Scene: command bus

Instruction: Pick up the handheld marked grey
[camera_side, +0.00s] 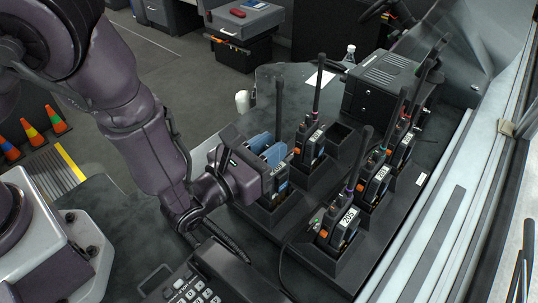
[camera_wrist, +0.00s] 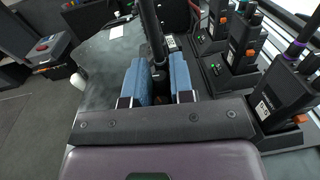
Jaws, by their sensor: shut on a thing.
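My gripper (camera_side: 275,150) is shut, its two blue pads on either side of a black handheld radio (camera_wrist: 160,76). The radio's tall antenna (camera_side: 279,105) rises upright between the pads. The held radio stands at the near left charger cradle (camera_side: 268,217). I cannot tell whether its base is seated or slightly lifted. Its marking is hidden by my gripper, so I cannot read a grey mark on it. Other handhelds with orange parts and white labels stand in cradles: one just right of my gripper (camera_side: 312,147), one in front with a purple band (camera_side: 345,222), and others farther right (camera_side: 376,186).
An empty cradle (camera_side: 346,137) lies behind the held radio. A large black radio unit (camera_side: 378,82) stands at the back. A desk phone (camera_side: 190,285) is at the front, a white cup (camera_side: 242,102) at the left edge. The window ledge (camera_side: 455,190) bounds the right. Tall antennas stand close by.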

